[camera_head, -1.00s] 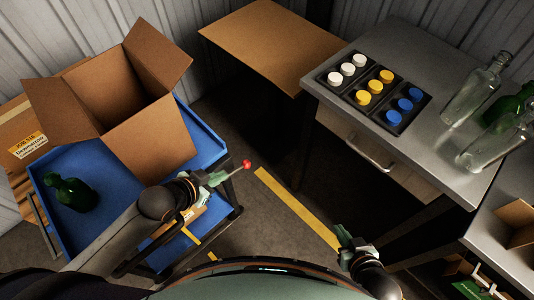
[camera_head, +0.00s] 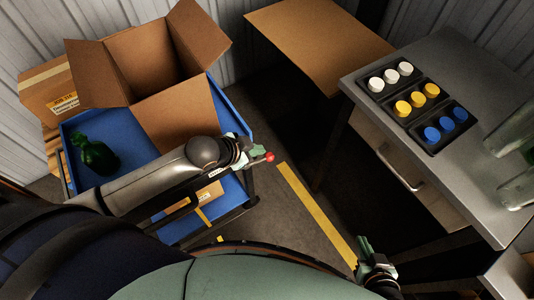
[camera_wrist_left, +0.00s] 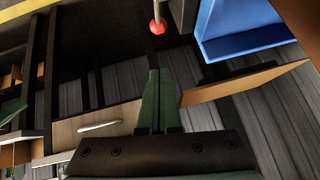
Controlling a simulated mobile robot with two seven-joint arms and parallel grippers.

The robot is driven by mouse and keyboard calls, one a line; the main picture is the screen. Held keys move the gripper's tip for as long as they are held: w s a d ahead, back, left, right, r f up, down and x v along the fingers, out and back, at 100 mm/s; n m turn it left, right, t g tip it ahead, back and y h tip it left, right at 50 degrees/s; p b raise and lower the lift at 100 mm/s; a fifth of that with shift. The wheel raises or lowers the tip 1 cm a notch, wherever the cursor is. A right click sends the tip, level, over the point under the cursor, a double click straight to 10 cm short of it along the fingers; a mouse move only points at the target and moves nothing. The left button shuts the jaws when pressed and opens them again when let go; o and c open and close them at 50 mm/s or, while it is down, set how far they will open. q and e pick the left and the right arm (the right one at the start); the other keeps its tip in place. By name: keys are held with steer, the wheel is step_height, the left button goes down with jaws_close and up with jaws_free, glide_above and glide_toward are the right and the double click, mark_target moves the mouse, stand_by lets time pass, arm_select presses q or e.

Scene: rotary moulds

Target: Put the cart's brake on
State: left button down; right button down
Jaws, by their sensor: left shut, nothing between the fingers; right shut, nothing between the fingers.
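The cart is blue (camera_head: 128,132) and stands at the left in the head view. A red knob (camera_head: 270,157), apparently the brake lever's end, sticks out at its right side; the lever below is mostly hidden. My left gripper (camera_head: 262,151) is shut and empty, close beside the knob. In the left wrist view the red knob (camera_wrist_left: 157,27) appears beyond the shut green fingertips (camera_wrist_left: 160,72), with a gap in the picture; I cannot tell whether they touch the lever. My right gripper (camera_head: 364,245) is shut and empty over the floor, away from the cart.
At right, a grey table (camera_head: 460,75) carries a tray of white, yellow and blue caps (camera_head: 408,122) and clear glass bottles. Floor with a yellow stripe (camera_head: 315,212) lies between.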

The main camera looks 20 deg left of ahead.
arm_select(q)
steer(key=b, duration=0.1)
glide_above(267, 154)
steer(key=s+d, duration=0.1)
steer(key=s, duration=0.1)
step_height(267, 154, down, 5)
steer(key=shift+w+a+f+b, duration=0.15)
steer(key=shift+f+b, duration=0.45)
steer(key=shift+f, duration=1.5)
